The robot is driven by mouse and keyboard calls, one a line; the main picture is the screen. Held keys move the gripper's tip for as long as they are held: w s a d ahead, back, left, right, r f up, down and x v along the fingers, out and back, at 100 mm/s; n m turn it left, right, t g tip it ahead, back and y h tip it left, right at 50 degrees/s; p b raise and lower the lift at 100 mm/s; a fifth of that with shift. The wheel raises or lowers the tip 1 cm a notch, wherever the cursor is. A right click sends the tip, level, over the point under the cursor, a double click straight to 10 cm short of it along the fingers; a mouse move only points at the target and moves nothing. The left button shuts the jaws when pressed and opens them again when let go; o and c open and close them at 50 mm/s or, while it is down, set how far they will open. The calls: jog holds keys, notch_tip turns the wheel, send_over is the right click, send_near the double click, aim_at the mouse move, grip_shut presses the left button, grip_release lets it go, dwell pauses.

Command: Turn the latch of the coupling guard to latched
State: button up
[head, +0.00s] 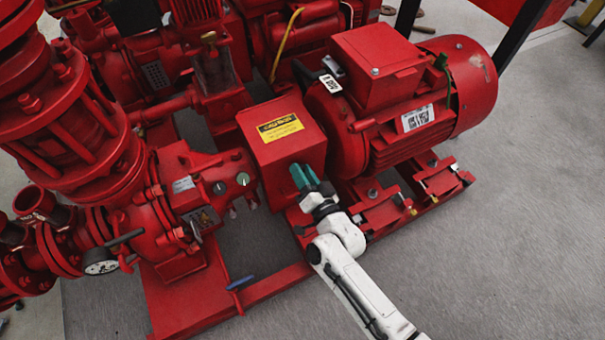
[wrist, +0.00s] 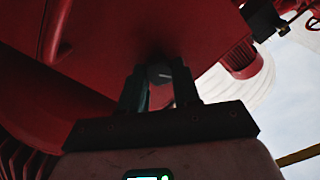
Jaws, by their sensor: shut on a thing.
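The coupling guard (head: 290,152) is a red box with a yellow warning label, between the pump and the motor in the head view. My gripper (head: 304,177) reaches the lower part of its front face. In the wrist view my gripper (wrist: 160,78) is shut on a small dark grey piece, the latch (wrist: 160,73), which stands against the dark red surface of the guard (wrist: 190,35). In the head view the fingers hide the latch. Its turned position cannot be made out in the shade.
The red motor (head: 400,110) stands right of the guard, the red pump (head: 145,205) left of it. The red base frame (head: 265,290) runs below, with a blue-handled lever (head: 240,283) on it. Grey floor (head: 510,240) is open at the lower right.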

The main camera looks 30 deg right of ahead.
jog(key=m+b, duration=0.1)
jog(key=m, duration=0.4)
jog(key=shift+f, duration=0.15)
jog(key=shift+m, duration=0.4)
jog(key=o, duration=1.1)
jog(key=shift+c, duration=0.2)
jog(key=shift+s, duration=0.1)
jog(key=s, duration=1)
jog(key=shift+s+p, duration=0.35)
jog(key=shift+p, duration=0.1)
